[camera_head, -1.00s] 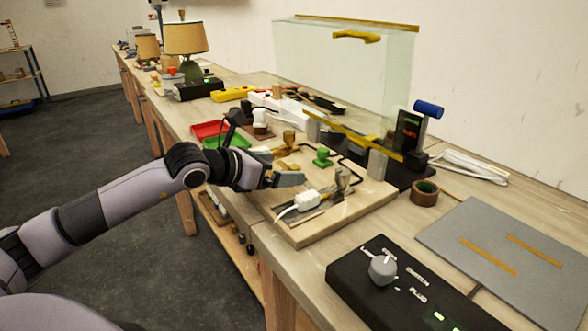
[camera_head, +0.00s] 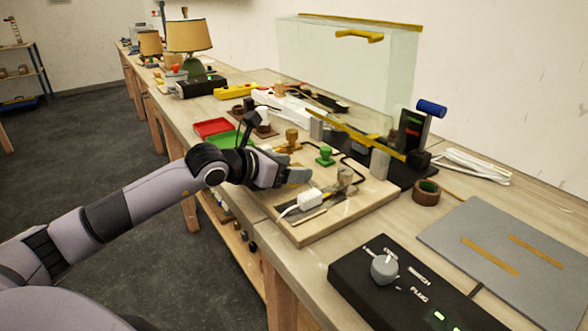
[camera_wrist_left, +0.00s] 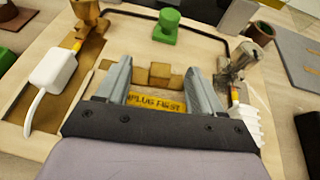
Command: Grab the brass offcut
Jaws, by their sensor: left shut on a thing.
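The brass offcut (camera_wrist_left: 158,76) is a small stepped brass block in the left wrist view, across the gap between the fingertips of my left gripper (camera_wrist_left: 160,74). My left gripper is shut on it, over the wooden board (camera_head: 299,238). In the head view my left gripper (camera_head: 300,174) hides the offcut. A yellow label reading "PLUG FIRST" (camera_wrist_left: 156,105) lies below the offcut in the wrist view. My right gripper is not in view.
A green knob (camera_head: 325,155), a brass post (camera_head: 292,138) and a metal post (camera_head: 345,177) stand close around the gripper. A white plug (camera_head: 310,199) lies on the board's front. A clear guard (camera_head: 345,80) rises behind. A black control box (camera_head: 390,285) sits at right front.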

